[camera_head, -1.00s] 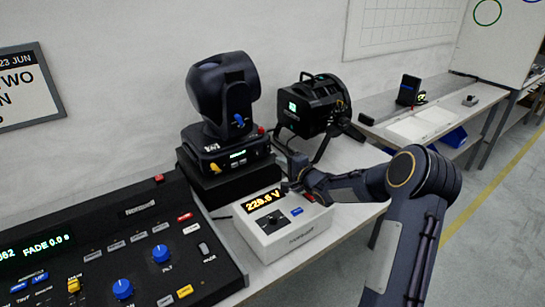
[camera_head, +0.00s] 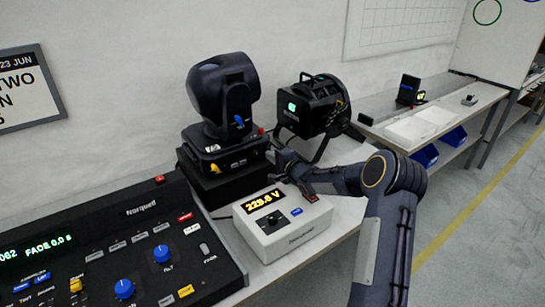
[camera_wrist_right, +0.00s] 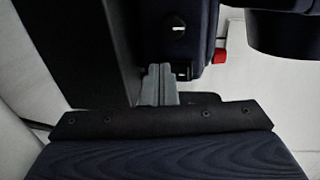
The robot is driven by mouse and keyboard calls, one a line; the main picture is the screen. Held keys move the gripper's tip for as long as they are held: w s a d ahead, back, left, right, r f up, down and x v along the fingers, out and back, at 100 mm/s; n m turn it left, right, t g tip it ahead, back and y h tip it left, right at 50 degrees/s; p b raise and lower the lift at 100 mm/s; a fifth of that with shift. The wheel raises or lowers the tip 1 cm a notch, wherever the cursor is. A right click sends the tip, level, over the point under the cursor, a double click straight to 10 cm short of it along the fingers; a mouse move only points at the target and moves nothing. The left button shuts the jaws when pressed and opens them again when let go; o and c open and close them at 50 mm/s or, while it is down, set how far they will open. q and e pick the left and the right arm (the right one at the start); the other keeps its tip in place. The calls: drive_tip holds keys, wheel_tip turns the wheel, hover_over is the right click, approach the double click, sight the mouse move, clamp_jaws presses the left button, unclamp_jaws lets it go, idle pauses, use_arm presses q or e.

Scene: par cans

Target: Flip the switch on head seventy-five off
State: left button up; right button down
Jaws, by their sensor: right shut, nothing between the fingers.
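A dark moving-head light (camera_head: 228,92) stands on a black box on the bench; its number is too small to read. My right gripper (camera_head: 283,157) is shut and empty, close to the right side of that base. In the right wrist view, the shut grey fingertips (camera_wrist_right: 160,82) reach the dark base housing (camera_wrist_right: 182,35), beside a small dark fitting and left of the red part (camera_wrist_right: 219,56). I cannot tell whether they touch. My left gripper is out of view.
A lighting console (camera_head: 140,215) is at the left. Another black lamp (camera_head: 312,106) with a lit green screen stands behind, right of the gripper. A wall and poster are behind.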

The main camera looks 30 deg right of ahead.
drive_tip(key=s+r, duration=0.1)
drive_tip(key=s, duration=0.6)
drive_tip(key=shift+s+d+b, duration=0.3)
drive_tip(key=shift+s, duration=0.1)
drive_tip(key=s+a+r+n+g+h+p, duration=0.1)
drive_tip(key=s+a+r+n+g, duration=0.3)
drive_tip(key=s, duration=0.3)
drive_tip(key=s+a+r+n+g+h+p, duration=0.1)
drive_tip(key=s+a+r+n+h, duration=0.1)
drive_tip(key=s+a+r, duration=0.4)
drive_tip(key=s+a+f+n+g+y, duration=0.1)
drive_tip(key=s+a+n+g, duration=0.1)
drive_tip(key=s, duration=0.6)
drive_tip(key=s+a+f+n+g+y, duration=0.1)
drive_tip(key=s+a+n, duration=0.3)
drive_tip(key=s, duration=0.5)
drive_tip(key=s+a+f+n+g+y, duration=0.2)
drive_tip(key=s+a+n+y, duration=0.1)
drive_tip(key=s+a, duration=0.3)
drive_tip(key=s+p, duration=0.1)
drive_tip(key=s, duration=0.1)
drive_tip(key=shift+s+g, duration=0.35)
drive_tip(key=shift+g, duration=0.05)
